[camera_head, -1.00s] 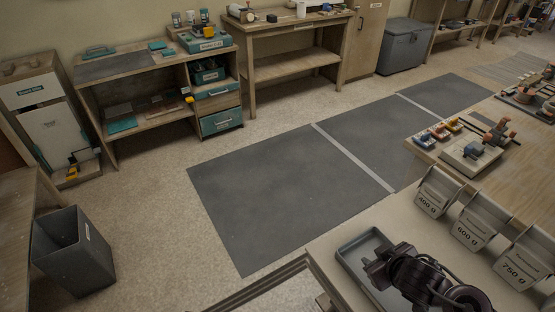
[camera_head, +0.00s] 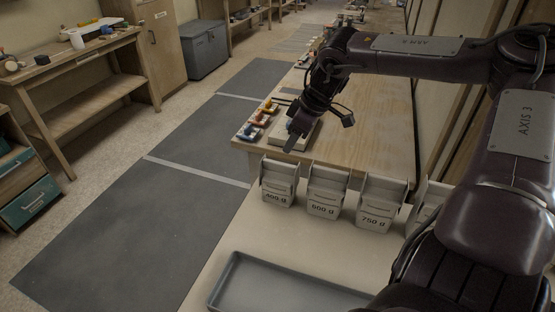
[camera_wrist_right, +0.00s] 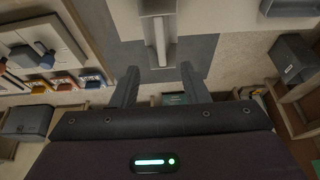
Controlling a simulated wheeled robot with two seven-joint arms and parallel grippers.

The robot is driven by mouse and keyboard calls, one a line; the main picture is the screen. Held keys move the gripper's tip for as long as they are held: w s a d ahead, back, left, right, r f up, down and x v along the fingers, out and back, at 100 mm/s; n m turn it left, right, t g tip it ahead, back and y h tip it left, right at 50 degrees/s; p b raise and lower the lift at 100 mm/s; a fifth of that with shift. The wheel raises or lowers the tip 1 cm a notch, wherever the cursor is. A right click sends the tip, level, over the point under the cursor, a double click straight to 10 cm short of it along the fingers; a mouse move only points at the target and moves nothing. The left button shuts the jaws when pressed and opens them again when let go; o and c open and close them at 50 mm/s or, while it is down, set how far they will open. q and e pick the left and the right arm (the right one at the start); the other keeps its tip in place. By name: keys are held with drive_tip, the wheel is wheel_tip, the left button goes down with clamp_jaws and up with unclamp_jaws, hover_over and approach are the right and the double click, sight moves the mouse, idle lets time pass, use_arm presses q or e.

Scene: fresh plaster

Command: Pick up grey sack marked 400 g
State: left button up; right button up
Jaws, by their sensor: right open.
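The grey sack marked 400 g (camera_head: 278,188) stands upright at the left end of a row on the pale counter (camera_head: 235,240). My right gripper (camera_head: 294,132) is above and behind it in the head view, over the wooden table's near end, and looks apart from it. In the right wrist view the gripper (camera_wrist_right: 158,74) is open, with nothing between its two fingers. A pale grey ridged thing (camera_wrist_right: 158,30) lies ahead of the fingertips; I cannot tell from its face which object it is. My left gripper is not in view.
The sacks marked 600 g (camera_head: 325,196) and 750 g (camera_head: 380,207) stand close to the right, with another partly hidden by my arm. An empty grey tray (camera_head: 285,285) lies in front. Small coloured items (camera_head: 258,120) sit on the wooden table (camera_head: 375,125) behind.

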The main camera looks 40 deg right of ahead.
sight(281, 163)
wheel_tip(281, 163, down, 3)
drive_tip(key=shift+s+a+r+b, duration=0.1)
drive_tip(key=shift+s+b, duration=0.05)
drive_tip(key=shift+b, duration=0.85)
drive_tip(key=shift+x, duration=1.4)
drive_tip(key=shift+w+p+x, duration=0.25)
drive_tip(key=shift+x, duration=1.05)
drive_tip(key=shift+w+p+x, duration=0.2)
drive_tip(key=shift+x, duration=1.05)
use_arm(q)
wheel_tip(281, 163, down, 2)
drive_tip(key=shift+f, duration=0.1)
use_arm(e)
drive_tip(key=shift+a+r, duration=0.15)
drive_tip(key=shift+r, duration=0.05)
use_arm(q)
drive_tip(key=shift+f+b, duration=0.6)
use_arm(e)
drive_tip(key=shift+f, duration=0.25)
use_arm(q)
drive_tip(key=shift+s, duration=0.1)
use_arm(e)
clamp_jaws()
